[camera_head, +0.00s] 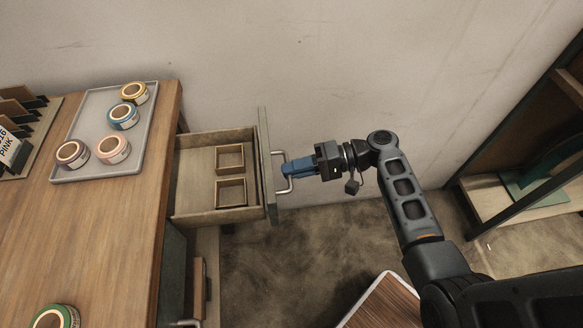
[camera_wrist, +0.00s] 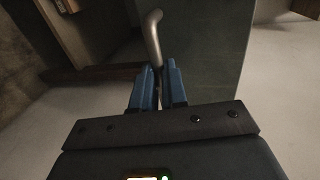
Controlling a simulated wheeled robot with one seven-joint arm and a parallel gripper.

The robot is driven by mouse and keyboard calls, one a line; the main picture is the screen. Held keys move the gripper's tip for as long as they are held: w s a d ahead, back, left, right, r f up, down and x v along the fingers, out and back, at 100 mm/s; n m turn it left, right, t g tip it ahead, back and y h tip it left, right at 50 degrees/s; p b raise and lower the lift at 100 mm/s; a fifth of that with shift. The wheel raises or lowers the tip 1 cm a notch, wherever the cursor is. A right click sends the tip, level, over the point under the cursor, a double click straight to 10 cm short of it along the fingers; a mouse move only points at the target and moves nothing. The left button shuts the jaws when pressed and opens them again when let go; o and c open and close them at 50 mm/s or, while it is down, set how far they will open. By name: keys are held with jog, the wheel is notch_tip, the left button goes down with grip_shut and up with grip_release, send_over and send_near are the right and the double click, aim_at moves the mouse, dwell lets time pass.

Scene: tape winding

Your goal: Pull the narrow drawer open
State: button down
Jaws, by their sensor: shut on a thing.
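The narrow drawer (camera_head: 213,208) stands pulled out from the right side of the wooden table, with its inside showing in the head view. Two small square wooden boxes, one upper (camera_head: 230,158) and one lower (camera_head: 231,193), sit in it. Its green-grey front (camera_head: 268,160) carries a metal bar handle (camera_head: 286,187). My gripper (camera_head: 290,168) has its blue fingers shut on this handle. In the wrist view the handle (camera_wrist: 152,35) runs down between the two blue fingertips (camera_wrist: 158,72), and the dark drawer front (camera_wrist: 195,40) lies behind.
A grey tray (camera_head: 98,100) with several tape rolls lies on the wooden table (camera_head: 120,230). A green tape roll (camera_head: 57,317) is at the near edge. Another handle (camera_head: 186,323) shows below the drawer. A shelf (camera_head: 530,195) stands at right. Floor (camera_head: 330,235) right of the drawer is clear.

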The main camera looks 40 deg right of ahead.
jog(key=c, duration=1.2)
grip_release()
jog(key=shift+o, duration=0.2)
jog(key=v, duration=0.7)
jog(key=shift+s+d+b, duration=0.25)
jog(key=shift+d+b, duration=0.1)
jog(key=shift+b, duration=0.05)
